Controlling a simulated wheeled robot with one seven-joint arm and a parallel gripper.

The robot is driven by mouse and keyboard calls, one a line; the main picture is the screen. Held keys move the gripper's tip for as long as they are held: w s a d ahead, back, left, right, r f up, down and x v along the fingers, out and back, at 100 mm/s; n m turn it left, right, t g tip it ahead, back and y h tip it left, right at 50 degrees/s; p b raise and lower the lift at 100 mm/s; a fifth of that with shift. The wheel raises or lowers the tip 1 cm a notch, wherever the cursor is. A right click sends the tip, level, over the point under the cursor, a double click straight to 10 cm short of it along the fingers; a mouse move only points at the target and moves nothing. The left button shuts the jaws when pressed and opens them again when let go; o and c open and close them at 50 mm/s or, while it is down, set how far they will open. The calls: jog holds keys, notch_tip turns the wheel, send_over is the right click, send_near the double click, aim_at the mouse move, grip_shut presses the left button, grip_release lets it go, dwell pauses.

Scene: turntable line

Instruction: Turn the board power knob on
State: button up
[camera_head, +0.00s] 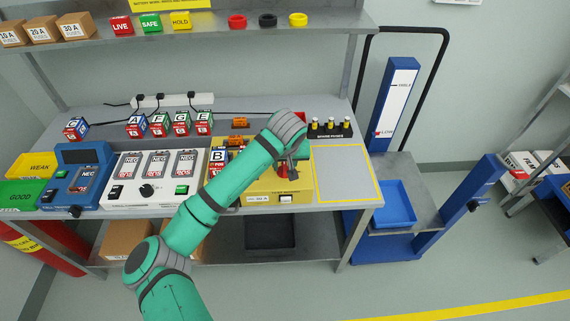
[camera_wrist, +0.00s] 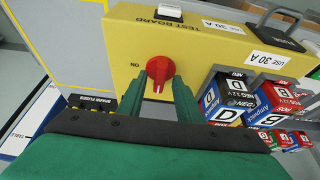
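The yellow test board (camera_head: 262,188) stands on the workbench; it fills the upper middle of the wrist view (camera_wrist: 120,40). Its red power knob (camera_wrist: 159,72) is on the face, with a white pointer line and an upside-down "ON" label beside it. My gripper (camera_wrist: 166,80) is at the knob, with its two green fingers apart and the knob's lower part between their tips. I cannot tell whether the fingers touch it. In the head view my gripper (camera_head: 291,167) is over the board's upper right part, and my arm hides much of the board.
A yellow-outlined bench area (camera_head: 345,172) to the right is clear. A white charger unit (camera_head: 125,190) stands to the left.

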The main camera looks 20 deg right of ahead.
jog(key=shift+s, duration=0.1)
grip_shut()
jog(key=shift+m, duration=0.4)
jog(key=m+h, duration=0.1)
jog(key=m, duration=0.2)
jog(key=shift+a+m+g+h, duration=0.1)
jog(key=shift+m+g+h, duration=0.2)
jog(key=shift+m+h, duration=0.1)
jog(key=m, duration=0.1)
jog(key=m+g, duration=0.1)
jog(key=m, duration=0.1)
jog(key=m+h, duration=0.1)
jog(key=shift+w+m, duration=0.25)
jog(key=shift+m, duration=0.05)
jog(key=m+g, duration=0.1)
jog(key=m, duration=0.1)
jog(key=m+g, duration=0.1)
jog(key=m, duration=0.1)
jog(key=shift+w+h, duration=0.15)
jog(key=shift+h, duration=0.15)
jog(key=m+g, duration=0.1)
jog(key=m, duration=0.3)
jog(key=shift+w+m+g, duration=0.1)
jog(key=shift+m+g, duration=0.2)
jog(key=shift+g, duration=0.1)
jog(key=shift+r, duration=0.1)
